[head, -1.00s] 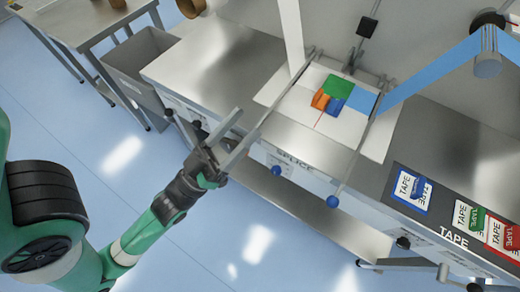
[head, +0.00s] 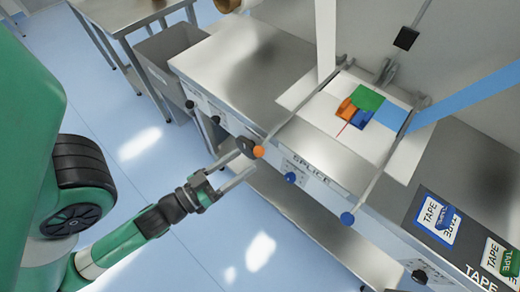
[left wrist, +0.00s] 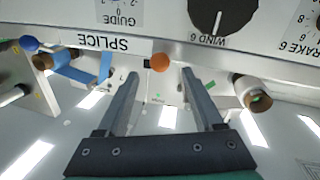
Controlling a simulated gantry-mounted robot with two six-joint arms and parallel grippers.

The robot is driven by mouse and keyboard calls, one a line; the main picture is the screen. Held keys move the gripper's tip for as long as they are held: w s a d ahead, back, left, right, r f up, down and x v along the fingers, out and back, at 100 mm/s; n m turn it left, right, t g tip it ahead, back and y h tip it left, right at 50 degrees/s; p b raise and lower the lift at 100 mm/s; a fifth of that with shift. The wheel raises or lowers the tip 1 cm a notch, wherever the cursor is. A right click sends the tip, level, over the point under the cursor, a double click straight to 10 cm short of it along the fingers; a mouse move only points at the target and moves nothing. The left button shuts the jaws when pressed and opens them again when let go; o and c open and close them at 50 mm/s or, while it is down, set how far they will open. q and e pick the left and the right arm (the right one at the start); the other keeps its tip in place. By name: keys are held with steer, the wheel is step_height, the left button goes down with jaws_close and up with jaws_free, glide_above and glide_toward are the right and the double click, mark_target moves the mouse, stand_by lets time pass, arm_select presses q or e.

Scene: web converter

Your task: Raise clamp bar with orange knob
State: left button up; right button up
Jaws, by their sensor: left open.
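The orange knob (head: 259,151) is on the near end of the thin metal clamp bar (head: 298,109), which slopes back across the left side of the splice plate (head: 325,108). My left gripper (head: 247,161) is open, with its fingers pointing at the knob from the front left. In the left wrist view the orange knob (left wrist: 159,62) appears between and just beyond the two fingertips (left wrist: 160,72). I see no clear contact. The right gripper is not in view.
Tape packs (head: 435,218) lie at the right.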

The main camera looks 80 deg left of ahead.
mark_target(257, 153)
arm_select(q)
steer(key=p+x, duration=0.3)
steer(key=shift+a+r, duration=0.15)
steer(key=shift+r, duration=0.1)
steer(key=w, duration=0.1)
steer(key=w+p, duration=0.1)
steer(key=shift+w+a+f, duration=0.25)
steer(key=shift+w+a, duration=0.05)
steer(key=shift+a, duration=0.05)
steer(key=shift+w+a+f, duration=0.15)
steer(key=shift+w+a, duration=0.1)
steer(key=shift+w, duration=0.15)
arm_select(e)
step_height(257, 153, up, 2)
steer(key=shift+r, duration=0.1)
arm_select(q)
steer(key=shift+c, duration=0.2)
jaws_close()
